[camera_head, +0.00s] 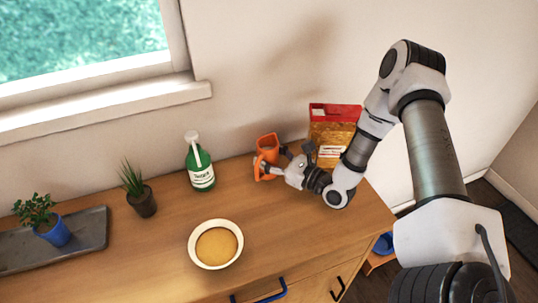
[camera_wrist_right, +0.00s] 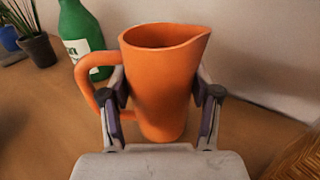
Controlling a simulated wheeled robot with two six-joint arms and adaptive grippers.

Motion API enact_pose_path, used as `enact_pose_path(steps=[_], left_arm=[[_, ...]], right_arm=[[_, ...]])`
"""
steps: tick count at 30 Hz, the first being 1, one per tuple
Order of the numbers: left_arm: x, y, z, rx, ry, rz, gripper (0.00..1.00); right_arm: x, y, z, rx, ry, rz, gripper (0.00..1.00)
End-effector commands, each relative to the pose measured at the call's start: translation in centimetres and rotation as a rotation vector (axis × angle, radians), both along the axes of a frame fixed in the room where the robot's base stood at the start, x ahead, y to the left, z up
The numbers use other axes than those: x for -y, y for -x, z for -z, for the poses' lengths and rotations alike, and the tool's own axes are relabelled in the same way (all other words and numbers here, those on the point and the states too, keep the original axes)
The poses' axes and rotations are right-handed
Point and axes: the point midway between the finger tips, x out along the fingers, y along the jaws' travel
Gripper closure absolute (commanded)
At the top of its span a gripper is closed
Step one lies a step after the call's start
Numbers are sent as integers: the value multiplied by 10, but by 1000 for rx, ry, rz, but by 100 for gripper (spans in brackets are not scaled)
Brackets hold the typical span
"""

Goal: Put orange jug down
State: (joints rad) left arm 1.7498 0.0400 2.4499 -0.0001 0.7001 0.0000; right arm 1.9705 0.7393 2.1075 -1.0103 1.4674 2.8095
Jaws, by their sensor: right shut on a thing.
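The orange jug (camera_head: 267,146) is near the back of the wooden counter by the wall, between the green bottle and the red and yellow box. My right gripper (camera_head: 270,163) is shut on the jug. In the right wrist view the jug (camera_wrist_right: 162,85) stands upright between the two fingers of the gripper (camera_wrist_right: 162,97), with its handle on the left and its spout on the right. I cannot tell whether its base touches the counter. My left gripper is not in view.
A green bottle (camera_head: 200,170) stands left of the jug, and a red and yellow box (camera_head: 334,130) stands to its right. A white bowl (camera_head: 216,262) with yellow contents is in front. Plants (camera_head: 143,203) and a grey tray (camera_head: 92,232) are at left. Bare counter (camera_head: 270,215) lies between bowl and jug.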

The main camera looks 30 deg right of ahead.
Motion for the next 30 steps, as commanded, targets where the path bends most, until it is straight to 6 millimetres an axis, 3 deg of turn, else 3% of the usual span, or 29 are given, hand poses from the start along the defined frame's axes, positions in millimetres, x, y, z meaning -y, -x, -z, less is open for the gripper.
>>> enact_pose_path(steps=[4, 5, 6, 19, 24, 30], left_arm=[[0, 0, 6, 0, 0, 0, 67], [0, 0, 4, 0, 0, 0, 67], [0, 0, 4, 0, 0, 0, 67], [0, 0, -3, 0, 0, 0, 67], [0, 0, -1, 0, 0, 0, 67], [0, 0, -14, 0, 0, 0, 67]], right_arm=[[0, 0, 4, 2, -1, 0, 92], [0, 0, 3, 0, 0, 0, 27], [0, 0, 3, 0, 0, 0, 13], [1, 1, -3, 0, -1, 1, 13], [12, 28, -1, 0, -6, 9, 13], [29, 70, -4, -1, -5, 9, 13]])
